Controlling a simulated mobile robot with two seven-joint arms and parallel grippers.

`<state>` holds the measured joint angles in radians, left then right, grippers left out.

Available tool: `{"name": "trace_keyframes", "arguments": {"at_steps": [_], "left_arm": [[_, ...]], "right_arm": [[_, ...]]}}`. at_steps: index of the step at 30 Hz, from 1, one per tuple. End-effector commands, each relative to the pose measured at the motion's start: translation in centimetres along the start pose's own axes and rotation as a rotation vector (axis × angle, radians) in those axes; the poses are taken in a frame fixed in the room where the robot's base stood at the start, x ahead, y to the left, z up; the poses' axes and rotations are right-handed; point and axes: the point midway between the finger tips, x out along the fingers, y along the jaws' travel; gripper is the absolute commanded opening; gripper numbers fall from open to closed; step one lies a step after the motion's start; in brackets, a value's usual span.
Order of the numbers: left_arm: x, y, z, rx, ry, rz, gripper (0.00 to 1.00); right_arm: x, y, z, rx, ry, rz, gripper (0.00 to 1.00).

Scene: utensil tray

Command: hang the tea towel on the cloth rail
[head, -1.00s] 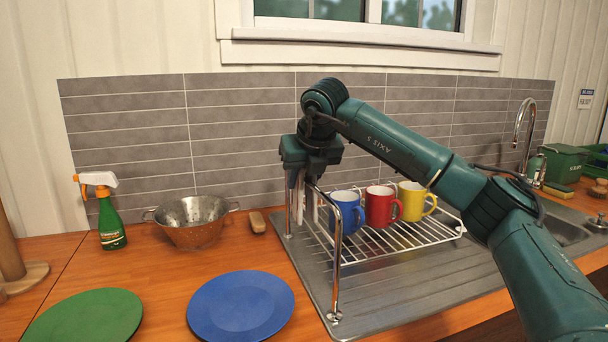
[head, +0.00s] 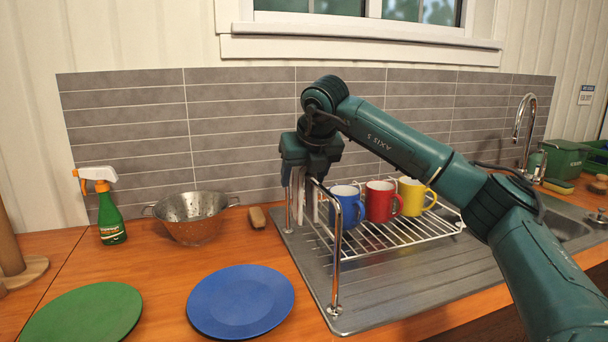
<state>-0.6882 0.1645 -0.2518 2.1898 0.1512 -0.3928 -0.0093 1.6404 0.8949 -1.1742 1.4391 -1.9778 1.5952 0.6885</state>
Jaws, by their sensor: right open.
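The cloth rail (head: 336,250) is a chrome hoop standing at the left end of the steel draining board, with one post near the front and one further back. My right gripper (head: 302,205) points down at the rail's far end, its pale fingers open and close to the bar. I cannot tell whether the fingers touch the bar. I see no tea towel in the head view, on the rail or in the gripper. My left gripper is not in view.
A blue mug (head: 346,207), red mug (head: 380,202) and yellow mug (head: 415,196) stand on a wire rack (head: 400,238) right of the rail. A blue plate (head: 240,302), green plate (head: 85,315), colander (head: 192,218), spray bottle (head: 108,210) and brush (head: 257,217) are to the left.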

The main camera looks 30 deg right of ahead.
Motion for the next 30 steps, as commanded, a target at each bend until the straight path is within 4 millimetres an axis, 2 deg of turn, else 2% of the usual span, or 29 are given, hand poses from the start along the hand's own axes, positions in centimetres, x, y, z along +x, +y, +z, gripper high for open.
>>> {"name": "trace_keyframes", "arguments": {"at_steps": [4,8,15,21,25,30], "left_arm": [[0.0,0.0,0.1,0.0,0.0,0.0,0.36],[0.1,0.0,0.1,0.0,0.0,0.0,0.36],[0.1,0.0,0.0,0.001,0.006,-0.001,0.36],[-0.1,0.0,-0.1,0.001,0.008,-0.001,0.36],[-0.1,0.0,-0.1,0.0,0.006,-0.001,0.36],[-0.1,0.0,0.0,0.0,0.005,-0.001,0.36]], "right_arm": [[-0.3,0.0,0.0,0.0,0.0,0.0,0.6],[-1.9,0.0,0.1,0.0,-0.002,0.002,0.6],[-7.3,0.1,0.1,-0.001,-0.005,0.003,0.6],[-11.1,0.0,0.1,0.0,-0.004,0.001,0.6],[-12.5,0.0,0.0,0.0,-0.001,0.001,0.6],[-13.2,0.0,0.0,0.0,0.0,0.001,0.6]]}}
